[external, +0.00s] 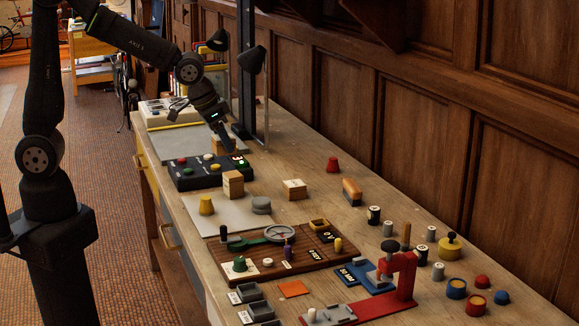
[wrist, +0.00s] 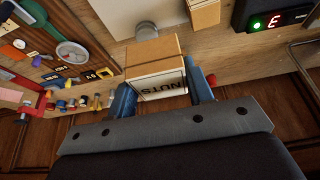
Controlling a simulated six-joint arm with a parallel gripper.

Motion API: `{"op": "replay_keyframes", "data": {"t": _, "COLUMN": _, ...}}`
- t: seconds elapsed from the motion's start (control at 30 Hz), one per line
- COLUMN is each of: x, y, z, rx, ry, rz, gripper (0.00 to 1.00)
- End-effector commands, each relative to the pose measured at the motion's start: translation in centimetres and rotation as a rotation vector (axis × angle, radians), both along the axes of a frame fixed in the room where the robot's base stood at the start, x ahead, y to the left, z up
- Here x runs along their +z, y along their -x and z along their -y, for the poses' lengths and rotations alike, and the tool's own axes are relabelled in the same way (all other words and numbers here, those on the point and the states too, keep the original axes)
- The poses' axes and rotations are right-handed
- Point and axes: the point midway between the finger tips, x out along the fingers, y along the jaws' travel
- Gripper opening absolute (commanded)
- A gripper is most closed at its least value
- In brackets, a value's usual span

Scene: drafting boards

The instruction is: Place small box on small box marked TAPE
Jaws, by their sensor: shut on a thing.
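My gripper (wrist: 160,98) is shut on a small wooden box (wrist: 155,85), whose pale label reads NUTS in the wrist view. The blue fingers press on its two sides. In the external view the held box (external: 218,146) is partly hidden by my gripper, over the far part of the table near the black button panel. A tan wooden box (external: 233,183) stands in front of the panel, and part of it shows in the wrist view (wrist: 203,13). A low box (external: 294,189) with a pale band sits to its right. I cannot read TAPE on either.
The black button panel (external: 207,172) is close to my gripper. A grey cylinder (external: 261,205) and a yellow cup (external: 206,205) sit on a pale sheet. A red cup (external: 333,164) stands to the right. Lamps (external: 255,60) rise behind my gripper. Bare wood surrounds the low box.

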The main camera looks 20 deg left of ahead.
Motion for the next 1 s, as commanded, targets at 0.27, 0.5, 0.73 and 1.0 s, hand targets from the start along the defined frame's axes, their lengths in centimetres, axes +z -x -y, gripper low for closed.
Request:
{"op": "replay_keyframes", "data": {"t": 0.27, "x": -4.0, "y": -6.3, "z": -2.0, "rx": 0.007, "ry": -0.002, "rz": -0.003, "gripper": 0.23}}
{"op": "replay_keyframes", "data": {"t": 0.5, "x": -5.7, "y": -9.2, "z": -2.8, "rx": 0.002, "ry": 0.001, "rz": -0.001, "gripper": 0.23}}
{"op": "replay_keyframes", "data": {"t": 0.73, "x": -7.7, "y": -9.4, "z": -2.9, "rx": 0.0, "ry": -0.001, "rz": -0.001, "gripper": 0.23}}
{"op": "replay_keyframes", "data": {"t": 1.0, "x": -9.8, "y": -9.4, "z": -2.9, "rx": 0.0, "ry": 0.001, "rz": 0.001, "gripper": 0.23}}
